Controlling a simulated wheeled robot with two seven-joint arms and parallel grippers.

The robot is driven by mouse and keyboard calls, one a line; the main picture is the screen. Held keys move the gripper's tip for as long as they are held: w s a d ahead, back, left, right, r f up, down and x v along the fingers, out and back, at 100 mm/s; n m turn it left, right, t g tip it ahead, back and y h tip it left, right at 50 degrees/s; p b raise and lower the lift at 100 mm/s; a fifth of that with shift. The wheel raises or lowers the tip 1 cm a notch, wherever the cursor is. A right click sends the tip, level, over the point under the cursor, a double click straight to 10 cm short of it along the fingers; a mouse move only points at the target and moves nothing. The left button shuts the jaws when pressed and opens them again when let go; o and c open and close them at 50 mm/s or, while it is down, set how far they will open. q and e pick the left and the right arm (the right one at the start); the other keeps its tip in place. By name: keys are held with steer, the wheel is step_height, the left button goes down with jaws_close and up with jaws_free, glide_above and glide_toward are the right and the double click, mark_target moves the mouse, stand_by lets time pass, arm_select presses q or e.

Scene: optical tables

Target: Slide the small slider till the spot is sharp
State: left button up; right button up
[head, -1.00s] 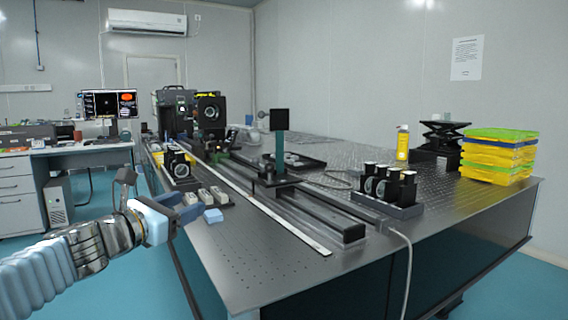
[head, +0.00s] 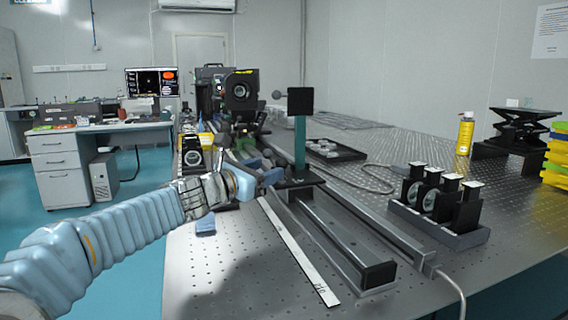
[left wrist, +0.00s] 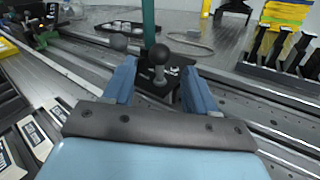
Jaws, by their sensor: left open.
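The small slider is a black carriage (head: 300,180) on the dark rail (head: 345,245). It bears a teal post (head: 299,145) with a black square plate (head: 300,101) on top. My left gripper (head: 262,180) is open just left of the carriage. In the left wrist view, a black ball knob (left wrist: 158,54) on the carriage shows between and beyond the open fingers (left wrist: 157,72); contact is not clear. A monitor (head: 152,82) at the back shows a dark picture and an orange patch; the spot is too small to judge. My right gripper is out of view.
A white scale strip (head: 300,250) lies along the rail's left side. A holder with several lenses (head: 440,210) stands right of the rail. Optical mounts (head: 238,90) stand at the rail's far end. A yellow spray can (head: 465,135) stands farther right.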

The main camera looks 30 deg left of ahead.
mark_target(278, 164)
arm_select(q)
steer(key=w, duration=0.4)
steer(key=w+d, duration=0.1)
steer(key=w, duration=0.2)
steer(key=shift+c, duration=0.2)
steer(key=shift+a, duration=0.1)
jaws_close()
